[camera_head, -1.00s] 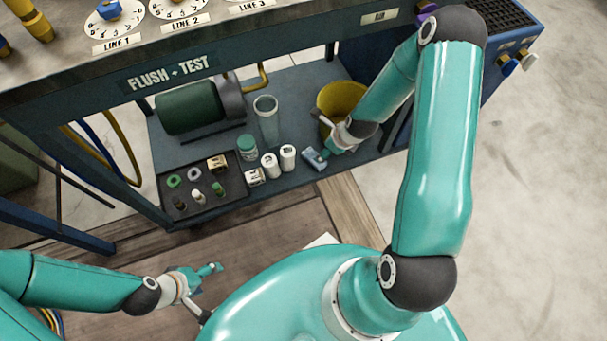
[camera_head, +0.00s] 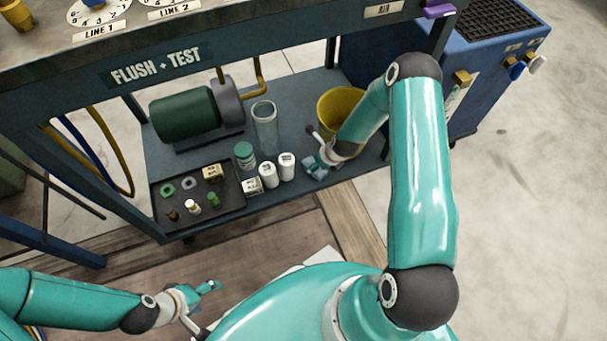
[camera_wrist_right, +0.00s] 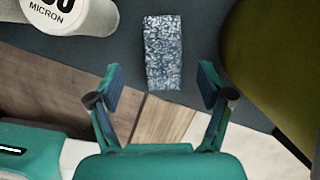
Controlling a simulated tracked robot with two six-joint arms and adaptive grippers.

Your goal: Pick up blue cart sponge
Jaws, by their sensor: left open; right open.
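The blue sponge (camera_wrist_right: 162,52), a speckled blue-white block, lies on the cart's lower shelf (camera_head: 290,118). In the head view the sponge (camera_head: 312,168) is partly covered by my right gripper (camera_head: 322,158). In the right wrist view my right gripper (camera_wrist_right: 160,86) is open, its two fingers spread wide. The sponge lies just ahead of the fingertips, roughly centred between them, and nothing is held. My left gripper (camera_head: 207,306) is open and empty at the lower left, over the wooden floor and away from the cart.
A yellow bucket (camera_head: 340,103) stands close beside my right gripper. White cylinders (camera_head: 268,175) stand left of the sponge, with a clear cylinder (camera_head: 265,130) behind. A dark tray (camera_head: 230,190) holds small parts. The upper worktop (camera_head: 50,48) overhangs the shelf.

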